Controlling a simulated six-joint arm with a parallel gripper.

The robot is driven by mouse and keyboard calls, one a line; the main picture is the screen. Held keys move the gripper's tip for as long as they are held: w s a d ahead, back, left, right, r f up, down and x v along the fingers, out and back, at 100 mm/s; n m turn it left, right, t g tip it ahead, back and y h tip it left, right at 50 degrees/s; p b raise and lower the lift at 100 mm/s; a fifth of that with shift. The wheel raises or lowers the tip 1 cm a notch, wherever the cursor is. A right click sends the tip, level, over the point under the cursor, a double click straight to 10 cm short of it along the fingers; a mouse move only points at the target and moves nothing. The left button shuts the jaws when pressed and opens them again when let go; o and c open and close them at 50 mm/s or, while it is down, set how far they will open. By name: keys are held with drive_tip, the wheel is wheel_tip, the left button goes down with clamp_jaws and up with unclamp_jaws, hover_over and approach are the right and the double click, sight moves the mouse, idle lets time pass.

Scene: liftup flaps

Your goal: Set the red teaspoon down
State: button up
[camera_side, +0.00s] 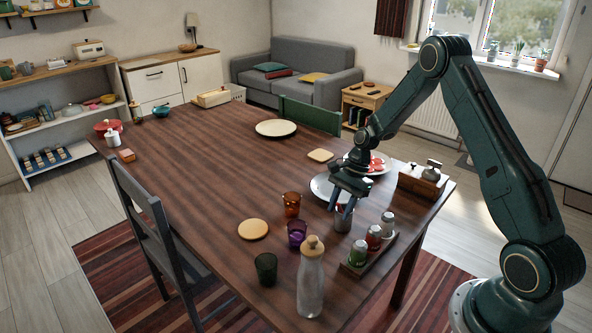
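My gripper (343,204) points down over a small grey metal cup (343,222) on the right half of the wooden table. Its two fingers are close to the cup's rim, and I cannot tell whether they touch it. A tiny hint of red shows around the fingertips and cup mouth. I cannot make out the red teaspoon's shape or say for sure whether the gripper holds it. The finger gap is too small in this view to judge.
A white plate (323,187) lies just behind the gripper. An orange glass (291,205), a purple glass (297,233), a tray (358,265) of several shakers and a glass bottle (311,280) stand nearby. The table's (190,170) left middle is clear.

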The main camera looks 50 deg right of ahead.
drive_tip(key=shift+x, duration=1.1)
drive_tip(key=shift+c, duration=0.3)
clamp_jaws()
